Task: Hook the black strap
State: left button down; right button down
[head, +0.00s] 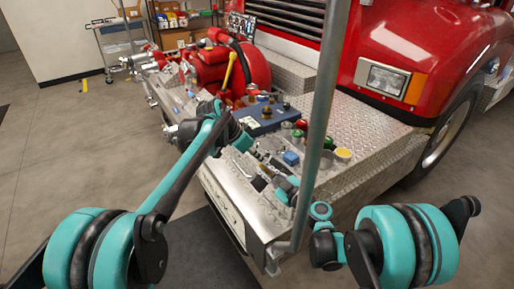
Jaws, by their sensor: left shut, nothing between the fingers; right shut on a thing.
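My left arm reaches over the bumper from the left. Its gripper (249,150) points down at the bumper top, shut and empty. My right arm comes in from the right, passing behind the grey pole. Its gripper (272,174) is low over the front of the bumper, close to the left one, and is shut on what seems to be the black strap. The strap is too small to make out clearly between the fingers. A small dark patch (258,184) shows beside the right gripper; I cannot tell if it is part of the strap.
A grey vertical pole (321,105) stands in front of the diamond-plate bumper (352,178). A blue box (262,119), coloured caps and a blue block (291,158) crowd the bumper top. A red pump (210,66) is behind. The plate at right is clear.

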pick_arm(q)
jog(key=shift+f, duration=0.55)
jog(key=shift+s+a, duration=0.1)
jog(key=shift+s+a+f, duration=0.15)
jog(key=shift+f, duration=0.35)
jog(key=shift+s+a+f, duration=0.15)
jog(key=shift+f, duration=0.3)
pick_arm(e)
jog(key=shift+r, duration=0.1)
jog(key=c, duration=1.6)
grip_release()
